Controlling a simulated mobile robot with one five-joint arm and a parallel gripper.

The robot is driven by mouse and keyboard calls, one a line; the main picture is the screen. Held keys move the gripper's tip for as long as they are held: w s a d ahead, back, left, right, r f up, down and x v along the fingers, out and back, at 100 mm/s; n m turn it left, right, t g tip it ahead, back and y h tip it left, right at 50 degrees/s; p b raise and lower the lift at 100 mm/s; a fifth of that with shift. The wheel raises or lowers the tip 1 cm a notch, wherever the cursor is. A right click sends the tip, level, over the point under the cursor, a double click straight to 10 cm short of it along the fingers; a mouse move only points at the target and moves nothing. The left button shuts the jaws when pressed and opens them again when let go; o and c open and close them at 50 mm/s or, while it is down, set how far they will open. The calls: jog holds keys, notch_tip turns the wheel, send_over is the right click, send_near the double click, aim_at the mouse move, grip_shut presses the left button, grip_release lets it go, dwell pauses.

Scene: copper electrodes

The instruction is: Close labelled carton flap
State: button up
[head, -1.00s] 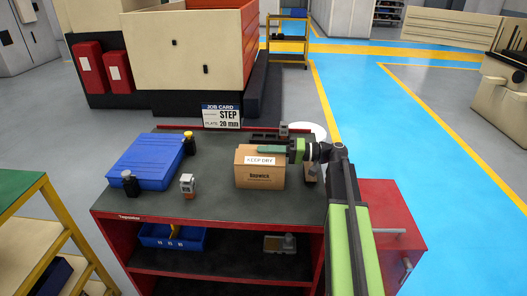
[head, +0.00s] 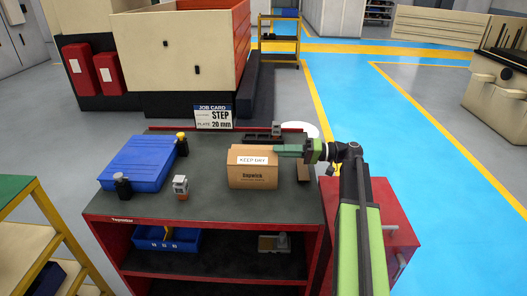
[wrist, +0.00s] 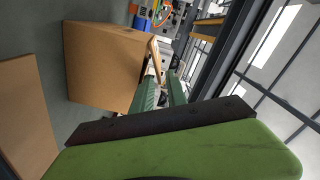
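The brown carton (head: 253,180) stands on the dark bench top, its printed front face towards me. The white KEEP DRY label (head: 252,160) shows at its upper front, above the printed name. The head view does not show clearly how the labelled flap is angled. In the wrist view the carton (wrist: 100,62) fills the upper left, and a narrow tan panel (wrist: 143,76) sticks out at its right side. My gripper (head: 277,150) is at the carton's upper right edge; contact cannot be told. Its green fingers (wrist: 161,82) show a narrow gap with nothing held between them.
A small grey-topped item (head: 180,187) stands left of the carton. A job card (head: 213,116) stands at the back edge.

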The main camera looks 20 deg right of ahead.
jog(key=v, duration=0.9)
jog(key=shift+s+d, duration=0.1)
jog(key=shift+d, duration=0.2)
